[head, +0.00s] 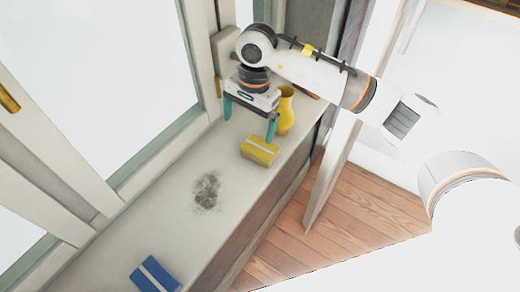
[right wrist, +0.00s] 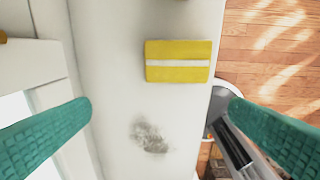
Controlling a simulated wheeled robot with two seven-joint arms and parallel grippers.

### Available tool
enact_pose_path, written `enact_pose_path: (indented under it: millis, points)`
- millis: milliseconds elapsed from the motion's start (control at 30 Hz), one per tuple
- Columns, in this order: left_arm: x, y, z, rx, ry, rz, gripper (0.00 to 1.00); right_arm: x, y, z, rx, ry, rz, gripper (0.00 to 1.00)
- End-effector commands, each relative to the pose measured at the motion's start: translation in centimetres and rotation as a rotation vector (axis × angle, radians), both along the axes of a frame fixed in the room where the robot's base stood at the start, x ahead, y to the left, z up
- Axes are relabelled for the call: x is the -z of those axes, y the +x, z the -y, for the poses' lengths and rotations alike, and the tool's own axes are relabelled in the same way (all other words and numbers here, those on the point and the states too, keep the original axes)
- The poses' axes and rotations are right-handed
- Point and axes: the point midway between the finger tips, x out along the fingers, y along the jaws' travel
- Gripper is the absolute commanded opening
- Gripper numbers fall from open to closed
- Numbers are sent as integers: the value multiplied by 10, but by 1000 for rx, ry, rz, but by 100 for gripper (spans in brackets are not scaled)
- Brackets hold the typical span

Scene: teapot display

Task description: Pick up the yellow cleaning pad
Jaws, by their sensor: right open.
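The yellow cleaning pad (head: 259,151) lies flat on the pale window sill in the head view, a white stripe across it. It also shows in the right wrist view (right wrist: 178,72), near the top middle, between and beyond the two teal fingers. My right gripper (head: 249,122) is open and empty, above the sill a little behind the pad and apart from it. Its fingers also show at both sides of the right wrist view (right wrist: 164,120). My left gripper is not in view.
A yellow vase (head: 286,112) stands on the sill close to the right gripper. A dark smudge (head: 207,190) marks the sill nearer me. A blue pad (head: 155,275) with a pale stripe lies at the near end. The window (head: 95,80) borders the sill's left side.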

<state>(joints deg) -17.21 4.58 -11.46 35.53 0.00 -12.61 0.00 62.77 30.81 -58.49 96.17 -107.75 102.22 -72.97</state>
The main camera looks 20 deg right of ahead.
Motion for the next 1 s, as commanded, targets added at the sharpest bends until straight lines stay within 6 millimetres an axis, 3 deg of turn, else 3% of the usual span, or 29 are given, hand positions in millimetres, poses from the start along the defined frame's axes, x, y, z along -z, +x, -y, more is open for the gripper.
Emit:
enact_pose_path:
  millis: [100, 200, 500, 767, 1000]
  points:
    - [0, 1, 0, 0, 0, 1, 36, -6, 7, 23, -3, -106, 11, 100]
    - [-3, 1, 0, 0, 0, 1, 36, 1, 8, 29, -2, -131, 8, 100]
    - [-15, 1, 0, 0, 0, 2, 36, 50, 7, 28, -3, -127, 6, 100]
    - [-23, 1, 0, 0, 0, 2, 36, 70, 4, 28, -3, -125, 6, 100]
    - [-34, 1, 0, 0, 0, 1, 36, 105, 2, 28, -1, -124, 7, 100]
